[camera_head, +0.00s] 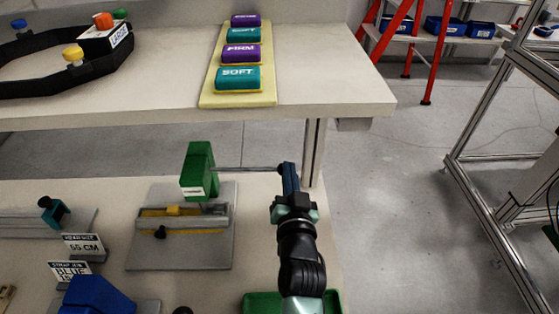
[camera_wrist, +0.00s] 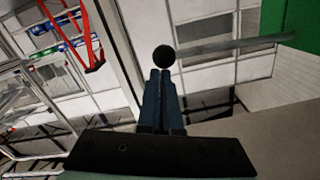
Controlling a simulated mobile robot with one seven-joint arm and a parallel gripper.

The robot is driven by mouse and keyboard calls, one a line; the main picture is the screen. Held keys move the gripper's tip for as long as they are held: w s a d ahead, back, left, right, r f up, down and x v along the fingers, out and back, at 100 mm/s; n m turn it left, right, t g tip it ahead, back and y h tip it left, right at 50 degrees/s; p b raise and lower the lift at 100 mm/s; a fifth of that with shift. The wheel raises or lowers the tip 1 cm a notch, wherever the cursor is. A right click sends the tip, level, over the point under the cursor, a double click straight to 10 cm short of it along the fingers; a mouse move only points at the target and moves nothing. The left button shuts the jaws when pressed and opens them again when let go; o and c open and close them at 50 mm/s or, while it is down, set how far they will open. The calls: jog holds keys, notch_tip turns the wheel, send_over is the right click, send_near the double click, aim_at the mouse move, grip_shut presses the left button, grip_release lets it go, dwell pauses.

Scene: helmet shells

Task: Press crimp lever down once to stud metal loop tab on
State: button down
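The crimp press has a green head (camera_head: 198,172) above a grey base plate (camera_head: 185,255) with a yellow piece (camera_head: 176,211) on it. Its grey lever (camera_head: 245,168) sticks out to the right, roughly level, and also shows in the wrist view (camera_wrist: 235,45). The lever ends in a round black knob (camera_wrist: 163,57). My gripper (camera_head: 288,168) is at the lever's end. In the wrist view its blue fingers (camera_wrist: 160,75) are together, with the knob just beyond their tips; I cannot tell whether they touch it. I cannot make out the loop tab.
A shelf (camera_head: 330,85) with labelled pads (camera_head: 240,77) overhangs the back of the bench. A green tray (camera_head: 262,303) lies near my arm. A blue block (camera_head: 95,296) and label signs (camera_head: 84,245) stand at left. Floor is open to the right.

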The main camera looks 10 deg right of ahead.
jog(key=shift+m, duration=0.5)
jog(key=shift+a+f+b, duration=0.2)
jog(key=shift+f+b, duration=1.05)
jog(key=shift+f, duration=0.75)
